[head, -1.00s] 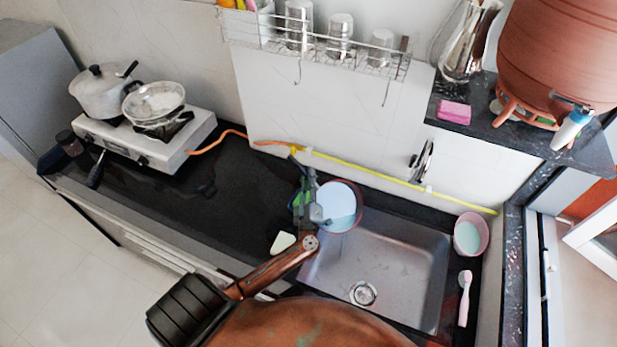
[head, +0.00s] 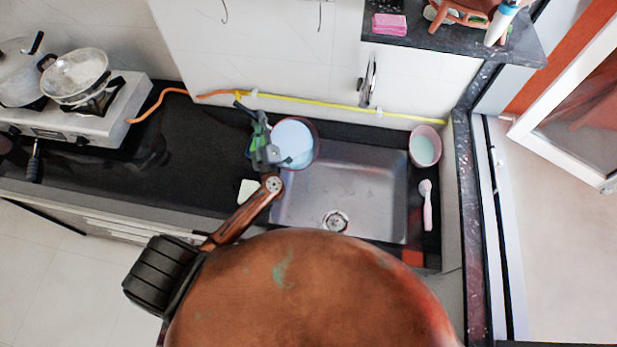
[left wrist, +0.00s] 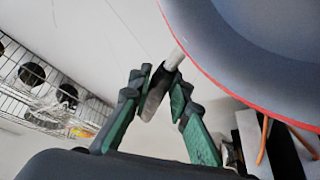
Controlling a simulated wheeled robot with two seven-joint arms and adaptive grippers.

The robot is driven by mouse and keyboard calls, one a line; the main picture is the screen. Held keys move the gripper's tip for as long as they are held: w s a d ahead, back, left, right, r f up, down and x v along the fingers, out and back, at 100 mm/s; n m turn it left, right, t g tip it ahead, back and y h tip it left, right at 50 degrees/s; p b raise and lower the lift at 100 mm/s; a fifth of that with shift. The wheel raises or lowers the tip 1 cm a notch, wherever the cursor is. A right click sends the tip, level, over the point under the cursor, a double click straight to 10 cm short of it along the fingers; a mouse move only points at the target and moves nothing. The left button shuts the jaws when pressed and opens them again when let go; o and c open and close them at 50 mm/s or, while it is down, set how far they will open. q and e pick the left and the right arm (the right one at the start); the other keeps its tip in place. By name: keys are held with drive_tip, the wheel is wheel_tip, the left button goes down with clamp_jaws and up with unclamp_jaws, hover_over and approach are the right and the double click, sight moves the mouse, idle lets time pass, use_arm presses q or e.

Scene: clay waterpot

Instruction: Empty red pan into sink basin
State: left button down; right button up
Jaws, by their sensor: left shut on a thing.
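The red pan (head: 294,146) is at the upper left corner of the sink basin (head: 375,185), overlapping its edge. In the head view it shows a dark red rim and a pale blue round surface inside. My left gripper (head: 262,140) is shut on the pan's handle, left of the pan. In the left wrist view the green-padded fingers (left wrist: 162,92) close around the handle, and the pan (left wrist: 225,60) shows a grey-blue surface and a bright red rim. Whether the pan touches the counter is unclear. My right gripper is not in view.
A stove (head: 85,120) with pots is at the left. A yellow hose (head: 340,106) runs along the wall. The dark counter (head: 190,150) between is mostly clear.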

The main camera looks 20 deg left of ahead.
use_arm(q)
drive_tip(key=shift+d+r, duration=0.15)
drive_tip(key=shift+s+d+r+m+t+b, duration=0.3)
drive_tip(key=shift+s+d+r+t+b, duration=0.2)
drive_tip(key=shift+d+r+t, duration=0.2)
drive_tip(key=shift+s+d, duration=0.15)
idle(1.2)
drive_tip(key=shift+s+d+r+m+t+y+b, duration=0.2)
drive_tip(key=shift+s+d+r+t+b, duration=0.1)
drive_tip(key=shift+d+r, duration=0.15)
drive_tip(key=shift+s+d+r+m+t+y+b, duration=0.2)
drive_tip(key=shift+s+d+r+t, duration=0.1)
drive_tip(key=shift+d+r, duration=0.1)
drive_tip(key=shift+d, duration=0.15)
idle(1.0)
drive_tip(key=shift+s+d+r+m+t+b, duration=0.55)
drive_tip(key=shift+s+d+r+t, duration=0.15)
drive_tip(key=shift+d, duration=0.2)
idle(0.3)
drive_tip(key=shift+d, duration=0.1)
